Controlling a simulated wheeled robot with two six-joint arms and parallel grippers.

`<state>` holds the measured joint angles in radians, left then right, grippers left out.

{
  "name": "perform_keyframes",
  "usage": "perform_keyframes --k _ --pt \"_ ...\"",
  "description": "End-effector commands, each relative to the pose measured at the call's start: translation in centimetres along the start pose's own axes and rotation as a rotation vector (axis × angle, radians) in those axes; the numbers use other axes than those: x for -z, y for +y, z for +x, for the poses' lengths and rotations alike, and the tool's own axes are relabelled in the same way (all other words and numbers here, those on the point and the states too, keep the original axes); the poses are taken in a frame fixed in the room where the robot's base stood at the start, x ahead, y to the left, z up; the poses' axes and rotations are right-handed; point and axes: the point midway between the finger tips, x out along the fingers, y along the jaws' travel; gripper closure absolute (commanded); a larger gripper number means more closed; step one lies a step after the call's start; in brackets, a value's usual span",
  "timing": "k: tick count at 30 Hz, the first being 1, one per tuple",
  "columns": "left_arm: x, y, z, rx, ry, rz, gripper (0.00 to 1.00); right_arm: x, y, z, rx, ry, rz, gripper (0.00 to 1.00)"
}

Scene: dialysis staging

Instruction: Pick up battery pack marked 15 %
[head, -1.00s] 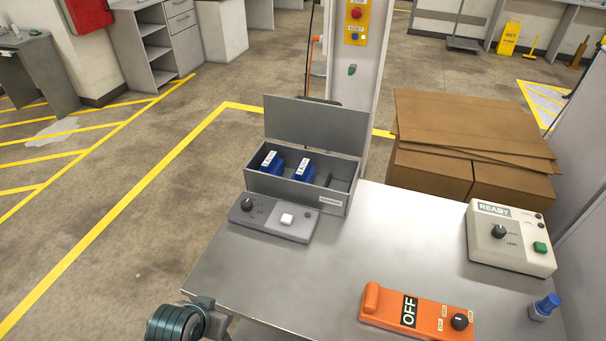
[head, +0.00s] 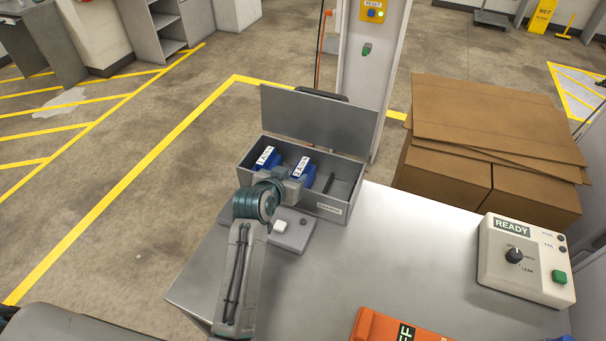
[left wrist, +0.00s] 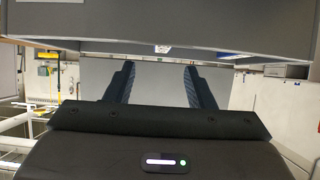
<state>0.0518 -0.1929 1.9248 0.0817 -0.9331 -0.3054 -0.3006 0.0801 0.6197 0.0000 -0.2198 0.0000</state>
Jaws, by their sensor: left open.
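Two blue battery packs with white labels sit in an open grey box at the back of the table: a left pack (head: 267,158) and a right pack (head: 302,170). The label print is too small for me to tell which reads 15 %. The box (head: 333,198) has its lid raised. My left gripper (head: 291,183) is at the box's front side, partly hiding the box and the lower part of the packs. In the left wrist view its fingers (left wrist: 156,85) are apart with nothing between them, and a grey box wall (left wrist: 110,28) spans the top. My right gripper is not in view.
A grey control panel (head: 297,238) with a white button lies before the box, partly behind my left arm. A READY unit (head: 520,265) stands right, an orange OFF device (head: 375,327) at the front. Cardboard (head: 490,120) is stacked behind the table. The middle tabletop is clear.

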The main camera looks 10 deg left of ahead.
Motion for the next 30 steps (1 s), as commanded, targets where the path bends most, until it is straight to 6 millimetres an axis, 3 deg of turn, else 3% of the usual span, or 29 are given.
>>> perform_keyframes --k 21,30 --pt "0.0 -0.3 7.2 0.001 -0.001 0.001 0.51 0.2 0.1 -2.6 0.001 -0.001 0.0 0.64" --pt "-0.2 -0.3 7.7 0.001 -0.002 0.0 0.51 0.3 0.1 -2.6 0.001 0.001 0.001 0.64"
